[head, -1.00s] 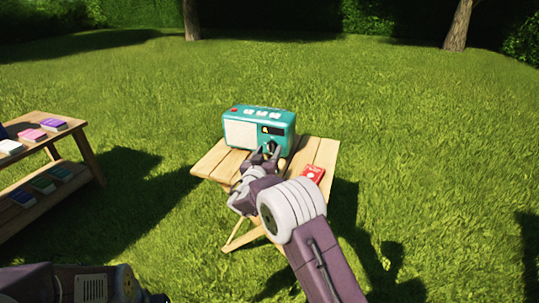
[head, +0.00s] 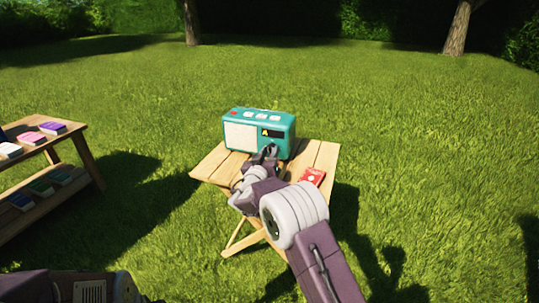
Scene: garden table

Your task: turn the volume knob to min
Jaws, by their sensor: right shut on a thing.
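A teal radio (head: 260,123) stands upright on the small wooden table (head: 210,166), with a pale speaker panel on its left front and a dark display on its right front. My right gripper (head: 270,151) is at the lower right of the radio's front, where the volume knob is. Its fingers are shut on the knob, which they mostly hide. My left arm shows at the bottom left edge, away from the table; its gripper is out of frame.
A wooden shelf (head: 86,158) with several books stands on the grass at the left. Open lawn surrounds the table.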

